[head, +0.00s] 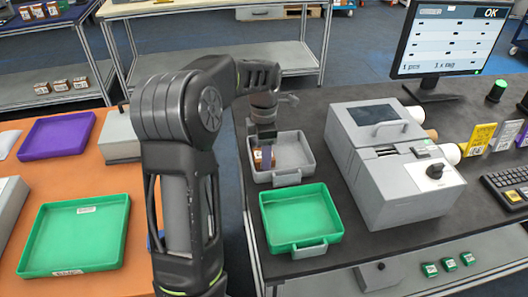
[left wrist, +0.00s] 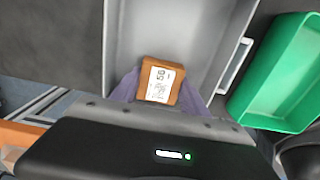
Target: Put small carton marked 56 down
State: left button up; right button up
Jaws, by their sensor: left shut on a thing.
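The small carton marked 56 (left wrist: 159,82) is brown with a white label, and the number reads in the left wrist view. In the head view the carton (head: 262,158) shows at the left side of the grey tray (head: 308,153). My left gripper (head: 266,150) is shut on the carton, one finger on each side, over the grey tray. The grey tray's floor also shows in the left wrist view (left wrist: 185,25). I cannot tell whether the carton touches the tray floor. My right gripper is not in view.
A green tray (head: 318,238) stands right in front of the grey tray. A grey label printer (head: 392,180) stands to the right, with a monitor (head: 450,40) behind it. An orange table (head: 20,140) on the left holds a purple tray (head: 58,136) and another green tray (head: 75,262).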

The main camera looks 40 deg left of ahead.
pick_arm(q)
jog(key=shift+f, duration=0.1)
jog(key=o, duration=1.5)
notch_tip(320, 180, up, 12)
jog(key=p, duration=0.1)
